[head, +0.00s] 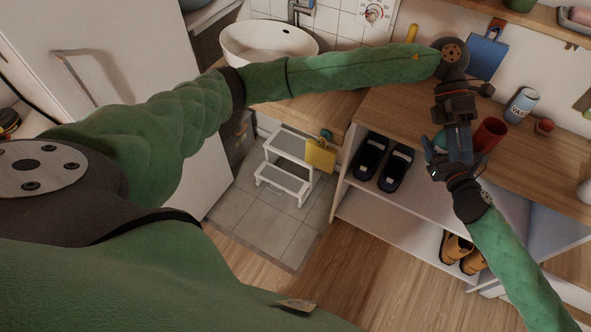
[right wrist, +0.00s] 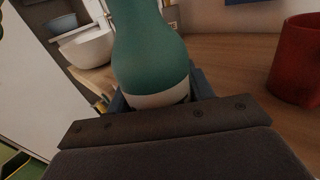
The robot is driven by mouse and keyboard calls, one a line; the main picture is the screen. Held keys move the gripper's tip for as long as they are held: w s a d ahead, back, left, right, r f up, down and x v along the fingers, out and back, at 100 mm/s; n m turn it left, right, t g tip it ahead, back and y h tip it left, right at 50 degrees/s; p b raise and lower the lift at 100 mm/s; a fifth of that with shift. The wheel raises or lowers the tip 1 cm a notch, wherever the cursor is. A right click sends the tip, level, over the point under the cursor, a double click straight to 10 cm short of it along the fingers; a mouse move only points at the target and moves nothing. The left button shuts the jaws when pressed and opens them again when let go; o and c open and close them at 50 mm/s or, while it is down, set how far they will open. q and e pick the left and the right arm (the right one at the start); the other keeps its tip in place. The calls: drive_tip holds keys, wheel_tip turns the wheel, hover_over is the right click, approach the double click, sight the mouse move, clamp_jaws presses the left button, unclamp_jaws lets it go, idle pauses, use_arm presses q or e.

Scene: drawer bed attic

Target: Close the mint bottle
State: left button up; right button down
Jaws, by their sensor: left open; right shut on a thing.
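The mint bottle (head: 440,141) is a teal bottle, mostly hidden by my grippers in the head view. In the right wrist view, its rounded body (right wrist: 150,58) and pale lower band stand between my right fingers; its top is cut off by the frame. My right gripper (head: 440,160) is shut on it near its base, and also shows in the right wrist view (right wrist: 160,95). My left gripper (head: 460,150) points down close beside the bottle, open; I cannot tell if it touches it. I cannot make out a cap.
A red cup (head: 488,133) stands close to the right of the grippers on the wooden counter (head: 400,107). Black shoes (head: 385,165) sit on the shelf below. A white step stool (head: 285,172) is left.

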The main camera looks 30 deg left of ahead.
use_arm(q)
drive_tip(key=s+a+f+n+g+h, duration=0.3)
drive_tip(key=s+f+n+h, duration=0.15)
drive_tip(key=h, duration=0.35)
wheel_tip(320, 180, down, 16)
drive_tip(key=w+d+n+t+h, duration=0.15)
drive_tip(key=n+t+h, duration=0.35)
drive_tip(key=n+t, duration=1.3)
drive_tip(key=w+a+f+n+t+y, duration=0.2)
drive_tip(key=a+f+n+t+y, duration=0.5)
drive_tip(key=n+y, duration=0.65)
drive_tip(key=s+a+f+n+g+y, duration=0.4)
drive_tip(key=s+a+f+n+g, duration=0.2)
drive_tip(key=s+a+f+n, duration=0.3)
drive_tip(key=s+a+f+n+g, duration=0.1)
drive_tip(key=s+a+g, duration=0.2)
drive_tip(key=s, duration=0.6)
drive_tip(key=s+a+n+g+y, duration=0.1)
drive_tip(key=s+a+g, duration=0.2)
drive_tip(key=s, duration=0.5)
drive_tip(key=shift+s+f, duration=0.35)
